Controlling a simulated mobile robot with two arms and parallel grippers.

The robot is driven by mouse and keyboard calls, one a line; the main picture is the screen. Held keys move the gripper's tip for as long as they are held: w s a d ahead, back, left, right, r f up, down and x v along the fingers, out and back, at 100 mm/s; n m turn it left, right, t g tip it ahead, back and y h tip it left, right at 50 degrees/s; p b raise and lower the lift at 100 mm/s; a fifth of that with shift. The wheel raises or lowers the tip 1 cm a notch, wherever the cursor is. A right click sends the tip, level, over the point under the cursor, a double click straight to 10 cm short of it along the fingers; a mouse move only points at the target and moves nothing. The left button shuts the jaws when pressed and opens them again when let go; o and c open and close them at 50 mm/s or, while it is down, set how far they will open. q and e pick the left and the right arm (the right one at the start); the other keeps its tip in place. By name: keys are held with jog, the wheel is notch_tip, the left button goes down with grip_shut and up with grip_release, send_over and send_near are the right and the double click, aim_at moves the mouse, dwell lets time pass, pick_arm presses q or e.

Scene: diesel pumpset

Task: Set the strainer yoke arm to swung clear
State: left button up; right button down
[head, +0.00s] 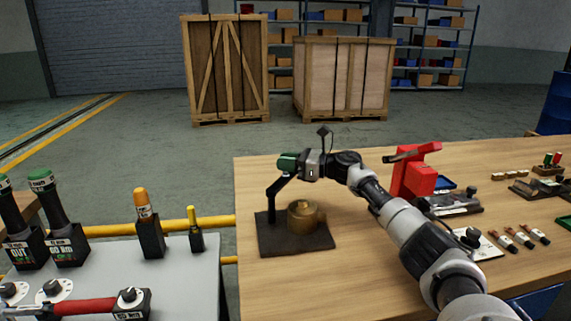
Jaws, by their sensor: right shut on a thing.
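The strainer stands on a dark square base plate (278,246) at the left part of the wooden table. Its round brass body (303,217) sits on the plate. The black yoke arm (272,203) rises from the plate's left side and bends up to the right, ending in a green grip (287,161). The arm stands to the left of the brass body and above it, not lying across its top. My right gripper (299,163) is shut on the green grip, coming from the right; its fingertips are partly hidden. My left gripper is not in view.
A grey panel (185,285) at the left carries upright levers and a red-handled lever (85,306). Wooden crates (345,80) stand behind.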

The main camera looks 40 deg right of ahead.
jog(key=c, duration=1.3)
grip_release()
jog(key=shift+o, duration=0.2)
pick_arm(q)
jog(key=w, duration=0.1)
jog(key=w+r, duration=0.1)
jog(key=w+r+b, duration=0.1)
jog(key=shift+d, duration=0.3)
pick_arm(e)
jog(key=v, duration=0.7)
jog(key=shift+s+d, duration=0.15)
jog(key=shift+s, duration=0.05)
